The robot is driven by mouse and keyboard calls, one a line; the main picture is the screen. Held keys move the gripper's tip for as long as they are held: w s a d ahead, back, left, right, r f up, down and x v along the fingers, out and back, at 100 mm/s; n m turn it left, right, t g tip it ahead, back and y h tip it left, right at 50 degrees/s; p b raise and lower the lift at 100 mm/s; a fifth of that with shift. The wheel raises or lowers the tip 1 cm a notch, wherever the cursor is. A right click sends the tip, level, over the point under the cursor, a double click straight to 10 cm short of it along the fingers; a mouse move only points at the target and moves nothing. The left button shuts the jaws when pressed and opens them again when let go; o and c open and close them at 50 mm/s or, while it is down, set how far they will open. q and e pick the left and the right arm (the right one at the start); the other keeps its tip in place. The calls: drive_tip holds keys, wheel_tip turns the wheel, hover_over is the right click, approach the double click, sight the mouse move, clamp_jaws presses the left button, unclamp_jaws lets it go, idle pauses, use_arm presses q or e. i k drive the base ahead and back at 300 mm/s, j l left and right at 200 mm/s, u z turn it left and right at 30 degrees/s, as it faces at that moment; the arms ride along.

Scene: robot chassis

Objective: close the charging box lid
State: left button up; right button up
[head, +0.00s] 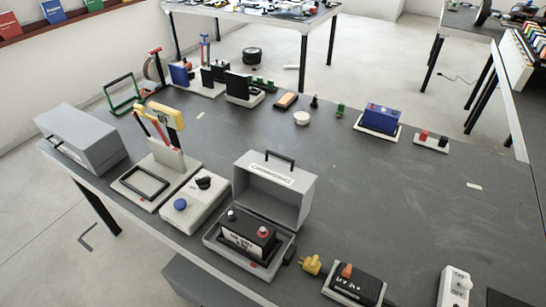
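The charging box (281,262) is a grey box near the front middle of the table in the head view. Its grey lid (298,198) stands raised and open at the back of the box, with a black handle (280,157) on top and a white label on its face. A black battery (246,241) with a red and a light terminal sits inside the base. Neither of my grippers is in view.
A yellow plug (311,264) and a black unit (354,285) lie right of the box. A switch panel with a blue button (180,204) stands close on its left. A closed grey case (80,137) is at far left. The tabletop (400,215) to the right is mostly clear.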

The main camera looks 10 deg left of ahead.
sight(279, 191)
drive_tip(key=k+j+z, duration=0.1)
drive_tip(key=j+z, duration=0.25)
drive_tip(key=k+j+z, duration=0.1)
drive_tip(key=j+z, duration=0.3)
drive_tip(key=k+j+z, duration=0.2)
drive_tip(key=j+z, duration=0.15)
drive_tip(key=j, duration=0.1)
